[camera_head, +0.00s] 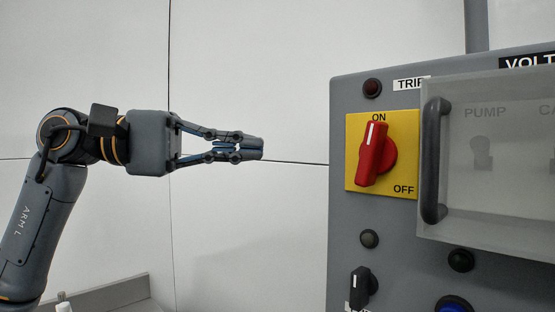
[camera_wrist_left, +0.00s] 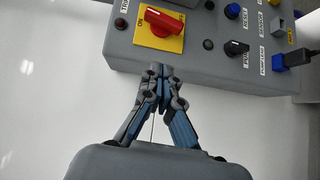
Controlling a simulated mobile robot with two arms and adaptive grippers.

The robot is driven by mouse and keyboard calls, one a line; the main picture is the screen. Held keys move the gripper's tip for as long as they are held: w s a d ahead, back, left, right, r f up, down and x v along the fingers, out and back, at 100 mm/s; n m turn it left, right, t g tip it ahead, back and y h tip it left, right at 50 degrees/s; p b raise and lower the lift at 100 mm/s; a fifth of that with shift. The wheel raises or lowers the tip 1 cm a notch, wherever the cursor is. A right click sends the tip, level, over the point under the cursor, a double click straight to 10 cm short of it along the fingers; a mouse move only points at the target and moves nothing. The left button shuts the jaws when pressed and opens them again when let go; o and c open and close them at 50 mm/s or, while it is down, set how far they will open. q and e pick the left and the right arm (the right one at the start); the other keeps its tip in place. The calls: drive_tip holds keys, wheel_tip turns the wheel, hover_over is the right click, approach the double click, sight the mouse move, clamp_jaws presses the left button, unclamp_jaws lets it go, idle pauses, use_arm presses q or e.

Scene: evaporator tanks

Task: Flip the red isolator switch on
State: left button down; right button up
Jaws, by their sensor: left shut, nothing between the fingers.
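The red isolator switch (camera_head: 375,155) is a rotary handle on a yellow plate (camera_head: 354,178) on the grey panel's left part. Its handle stands nearly upright, slightly tilted, with its white mark at the top end by the ON label; OFF is at lower right. My left gripper (camera_head: 262,148) is shut and empty, left of the panel and apart from the switch. In the left wrist view the shut fingertips (camera_wrist_left: 161,70) are below the yellow plate, with the red switch (camera_wrist_left: 165,21) beyond them. My right gripper is not in view.
A clear cover with a dark handle (camera_head: 434,160) is just right of the switch. A dark red lamp (camera_head: 372,88) is above, and a dim lamp (camera_head: 369,239) and a black selector knob (camera_head: 363,284) are below. Left of the panel is free room before a pale wall.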

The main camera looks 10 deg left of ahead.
use_arm(q)
drive_tip(key=shift+a+r, duration=0.15)
drive_tip(key=shift+a, duration=1.05)
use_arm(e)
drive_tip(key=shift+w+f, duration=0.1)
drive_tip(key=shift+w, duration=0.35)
